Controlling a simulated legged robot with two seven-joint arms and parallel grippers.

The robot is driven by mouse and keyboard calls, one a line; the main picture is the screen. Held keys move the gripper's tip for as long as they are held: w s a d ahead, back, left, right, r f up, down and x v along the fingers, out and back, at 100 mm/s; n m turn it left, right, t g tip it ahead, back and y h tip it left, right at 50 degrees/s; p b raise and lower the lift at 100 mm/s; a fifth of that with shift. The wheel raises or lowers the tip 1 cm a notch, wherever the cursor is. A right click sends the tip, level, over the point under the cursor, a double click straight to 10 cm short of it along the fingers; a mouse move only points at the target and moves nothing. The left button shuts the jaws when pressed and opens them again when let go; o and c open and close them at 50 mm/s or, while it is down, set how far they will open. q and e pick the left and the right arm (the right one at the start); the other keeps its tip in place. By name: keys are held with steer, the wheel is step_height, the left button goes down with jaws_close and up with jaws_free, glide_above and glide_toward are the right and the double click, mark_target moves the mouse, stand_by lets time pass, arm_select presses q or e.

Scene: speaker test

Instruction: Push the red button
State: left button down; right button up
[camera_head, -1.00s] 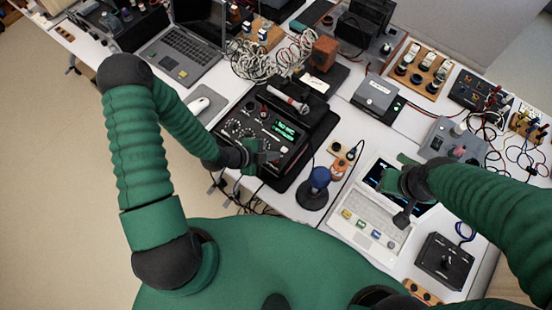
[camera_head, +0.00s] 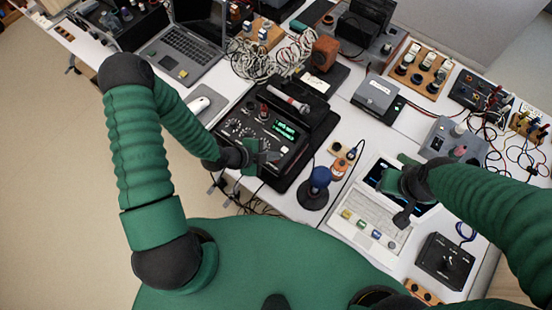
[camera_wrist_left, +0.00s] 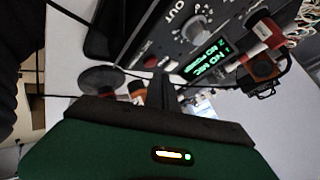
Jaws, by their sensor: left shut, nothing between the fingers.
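A black panel device (camera_head: 247,111) with dials and a green-lit display (camera_head: 285,130) lies at the table's front edge. The left wrist view shows the display (camera_wrist_left: 208,57), a grey dial (camera_wrist_left: 196,30) and a small dark red round button (camera_wrist_left: 150,62) near the panel's edge. In the head view, a reddish knob (camera_head: 263,110) stands on the panel's far part. My left gripper (camera_head: 268,157) is shut and empty over the panel's near edge; its dark fingers (camera_wrist_left: 162,93) point towards the panel. I cannot tell whether they touch it. My right gripper (camera_head: 403,216) is above the white laptop; its jaws are unclear.
A blue-topped round stand (camera_head: 319,180) is right of the panel. The white laptop (camera_head: 363,212) and a black control box (camera_head: 445,259) are farther right. The table is crowded.

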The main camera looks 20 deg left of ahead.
arm_select(q)
steer(key=shift+f, duration=0.25)
steer(key=shift+f+b, duration=0.5)
steer(key=shift+b, duration=0.05)
stand_by(0.4)
steer(key=shift+r, duration=0.15)
steer(key=shift+r+p, duration=0.75)
steer(key=shift+r, duration=0.1)
step_height(320, 180, up, 6)
steer(key=p, duration=0.4)
steer(key=shift+p, duration=0.4)
